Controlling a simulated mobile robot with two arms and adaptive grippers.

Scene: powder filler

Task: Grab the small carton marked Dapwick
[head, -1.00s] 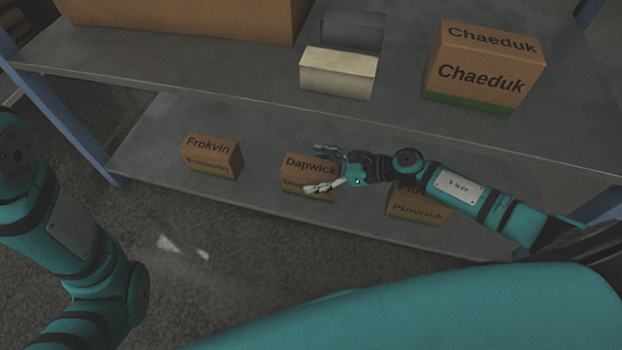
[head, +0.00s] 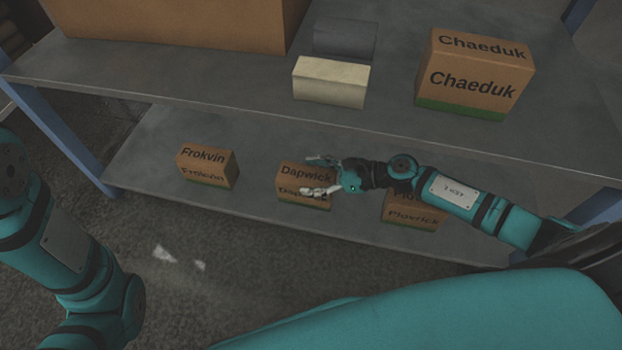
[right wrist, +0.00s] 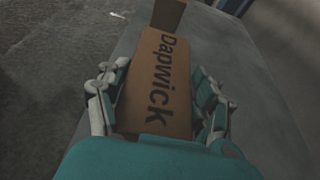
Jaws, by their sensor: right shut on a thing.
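The small brown carton marked Dapwick (head: 300,180) sits on the lower shelf, between two other cartons, in the head view. It has a green band along its bottom edge. My right gripper (head: 322,177) reaches in from the right and is shut on it, one finger at the front and one behind. In the right wrist view the Dapwick carton (right wrist: 158,85) lies between the two fingers of the right gripper (right wrist: 160,108), which touch its sides. The left arm shows at the left edge, but its gripper is out of view.
A Frokvin carton (head: 207,166) stands to the left on the lower shelf (head: 150,145). A Plovrick carton (head: 412,212) stands to the right, partly behind my right forearm. The upper shelf (head: 220,75) overhangs, holding a Chaeduk carton (head: 475,75), a cream block (head: 331,82) and a dark grey object (head: 345,40).

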